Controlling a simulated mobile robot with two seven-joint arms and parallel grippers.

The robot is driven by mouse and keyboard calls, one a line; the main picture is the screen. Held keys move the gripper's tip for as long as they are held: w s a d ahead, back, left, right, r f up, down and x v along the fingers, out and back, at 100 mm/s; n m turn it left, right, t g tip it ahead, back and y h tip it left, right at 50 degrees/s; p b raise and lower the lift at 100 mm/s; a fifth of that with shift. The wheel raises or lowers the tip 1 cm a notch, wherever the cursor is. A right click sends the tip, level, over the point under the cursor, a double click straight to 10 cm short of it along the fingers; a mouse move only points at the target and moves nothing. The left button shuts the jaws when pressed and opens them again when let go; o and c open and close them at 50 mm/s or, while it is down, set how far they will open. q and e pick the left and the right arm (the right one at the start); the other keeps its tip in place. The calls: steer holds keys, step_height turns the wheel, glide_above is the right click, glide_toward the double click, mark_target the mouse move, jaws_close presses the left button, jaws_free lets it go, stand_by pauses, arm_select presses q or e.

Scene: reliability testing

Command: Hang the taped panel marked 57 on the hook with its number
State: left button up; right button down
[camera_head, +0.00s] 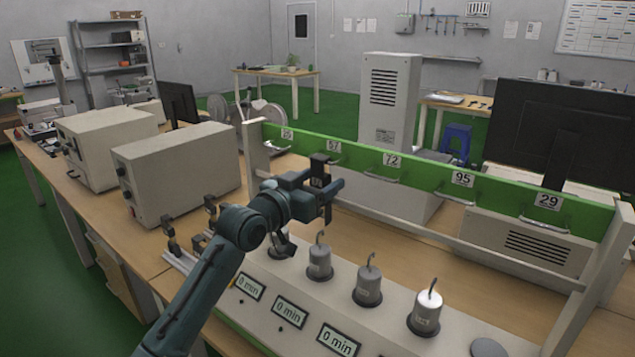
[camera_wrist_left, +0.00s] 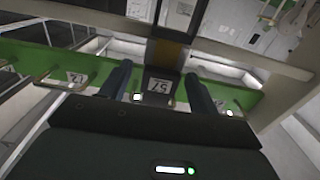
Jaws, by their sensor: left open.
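The panel marked 57 (camera_wrist_left: 159,74) is a dark plate with a brown tape band across it, in the left wrist view. It stands between the two fingers of my left gripper (camera_wrist_left: 159,88), which is open with a gap on each side. In the head view my left gripper (camera_head: 326,181) is at the green rail (camera_head: 417,177), just below the number 57 label (camera_head: 333,146). My gripper hides the hook under that label, and I cannot tell whether the panel rests on it. My right gripper is not in view.
Wire hooks labelled 72 (camera_head: 391,160), 95 (camera_head: 462,179) and 29 (camera_head: 548,200) look empty. Grey cylinders such as this one (camera_head: 368,287) stand on the timer console (camera_head: 385,325) below. Grey boxes (camera_head: 178,168) stand at left; a monitor (camera_head: 560,130) is behind the rail.

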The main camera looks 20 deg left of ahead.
arm_select(q)
steer(key=b+v, duration=0.2)
steer(key=v, duration=1.1)
steer(key=shift+s+a, duration=0.1)
